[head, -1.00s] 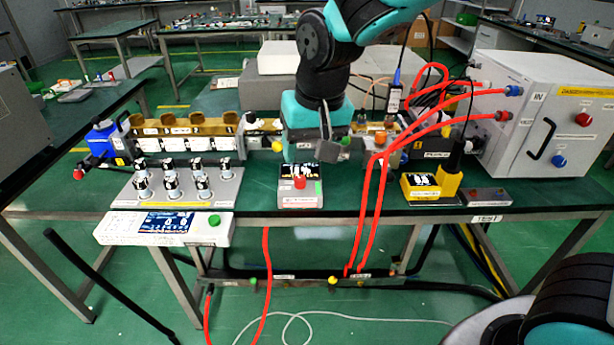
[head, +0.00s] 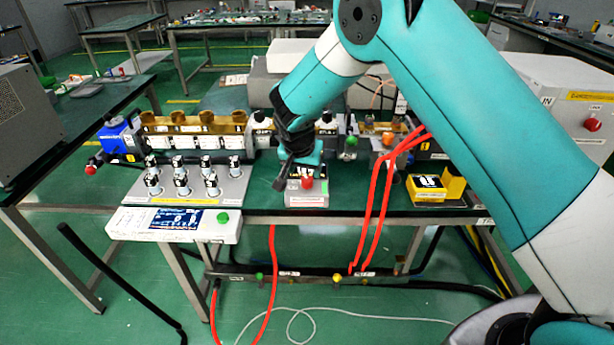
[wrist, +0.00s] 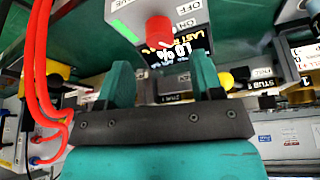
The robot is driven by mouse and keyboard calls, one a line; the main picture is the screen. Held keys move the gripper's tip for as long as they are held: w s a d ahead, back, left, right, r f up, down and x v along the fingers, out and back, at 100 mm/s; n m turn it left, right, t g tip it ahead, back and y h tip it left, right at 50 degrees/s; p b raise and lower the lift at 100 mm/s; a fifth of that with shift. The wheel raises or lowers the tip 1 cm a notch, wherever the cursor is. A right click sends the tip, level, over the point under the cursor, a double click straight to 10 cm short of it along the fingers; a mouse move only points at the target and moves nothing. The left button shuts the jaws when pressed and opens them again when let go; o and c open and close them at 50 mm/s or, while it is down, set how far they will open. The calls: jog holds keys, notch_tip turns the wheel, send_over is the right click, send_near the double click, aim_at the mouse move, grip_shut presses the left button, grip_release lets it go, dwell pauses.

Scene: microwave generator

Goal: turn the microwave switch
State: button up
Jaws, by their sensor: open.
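A red knob (head: 307,183) stands on a small grey box (head: 308,202) near the front edge of the bench. In the wrist view the red knob (wrist: 158,30) sits beside an OFF label and above a small lit display (wrist: 180,53). My gripper (wrist: 160,64) is open, its two teal fingers spread apart on either side of the display and pointing toward the box. Nothing is held. In the head view my gripper (head: 288,180) is just left of and behind the knob, partly hiding the box. Whether a finger touches the knob I cannot tell.
A panel with several black-topped knobs (head: 234,193) and a white display unit (head: 205,232) lie to the left. Red hoses (head: 372,215) and a yellow-black block (head: 440,188) are to the right. A brass waveguide (head: 195,126) runs behind.

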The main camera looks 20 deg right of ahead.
aim_at(307, 178)
jog(key=x, duration=0.6)
jog(key=shift+w+p, duration=0.1)
jog(key=shift+p, duration=0.25)
jog(key=c, duration=0.9)
jog(key=shift+n, duration=0.3)
jog(key=n+y+b, duration=0.1)
jog(key=n, duration=0.1)
jog(key=n+t+y+b, duration=0.1)
jog(key=n, duration=0.2)
jog(key=shift+d+n, duration=0.1)
jog(key=shift+n, duration=0.2)
jog(key=n+y+b, duration=0.1)
jog(key=n, duration=0.1)
jog(key=n+y+b, duration=0.1)
jog(key=n, duration=0.2)
jog(key=shift+n+g, duration=0.3)
